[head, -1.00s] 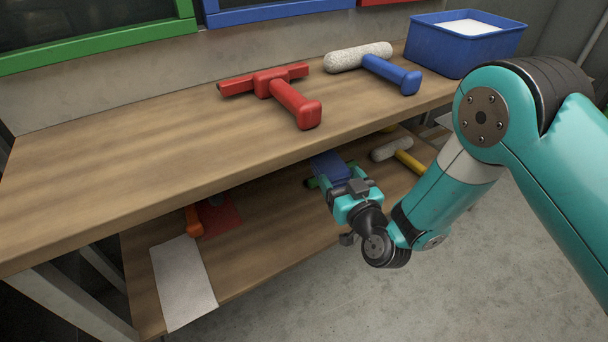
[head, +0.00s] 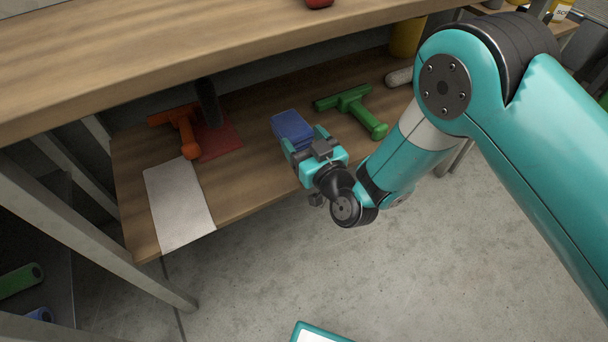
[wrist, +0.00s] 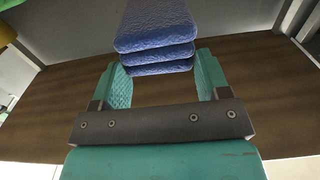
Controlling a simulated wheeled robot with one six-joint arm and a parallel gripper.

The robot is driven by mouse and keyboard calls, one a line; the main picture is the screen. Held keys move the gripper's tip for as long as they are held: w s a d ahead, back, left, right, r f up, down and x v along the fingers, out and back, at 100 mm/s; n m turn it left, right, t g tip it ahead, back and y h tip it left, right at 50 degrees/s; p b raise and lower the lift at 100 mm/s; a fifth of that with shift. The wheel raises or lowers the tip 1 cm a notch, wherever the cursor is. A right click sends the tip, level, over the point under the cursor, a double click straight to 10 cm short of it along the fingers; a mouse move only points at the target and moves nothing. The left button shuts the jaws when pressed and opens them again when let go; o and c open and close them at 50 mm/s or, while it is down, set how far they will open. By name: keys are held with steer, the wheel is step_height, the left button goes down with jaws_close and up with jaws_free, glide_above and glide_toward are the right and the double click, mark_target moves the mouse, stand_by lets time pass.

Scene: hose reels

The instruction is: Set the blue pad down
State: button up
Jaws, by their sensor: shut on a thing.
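The blue pad (head: 291,126) is a thick, layered, textured block over the lower wooden shelf. It also shows in the wrist view (wrist: 155,32), where its layers are stacked between and beyond the fingers. My gripper (head: 304,138) is shut on its near end, with a teal finger on each side; the fingers also show in the wrist view (wrist: 162,68). The pad appears roughly level. I cannot tell whether its underside touches the shelf. The lower shelf (head: 250,185) is bare below and around it.
A green squeegee-like tool (head: 357,106) lies right of the pad. The upper shelf (head: 190,45) overhangs the back. Open floor lies in front.

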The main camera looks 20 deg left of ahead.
steer(key=shift+f+b, duration=2.55)
steer(key=shift+f, duration=1.15)
steer(key=o, duration=1)
steer(key=shift+r, duration=0.2)
steer(key=shift+s+d+f+b, duration=0.3)
steer(key=shift+s+d+b, duration=0.1)
steer(key=shift+b, duration=0.8)
steer(key=b+v, duration=0.1)
steer(key=v, duration=1)
steer(key=shift+r, duration=0.3)
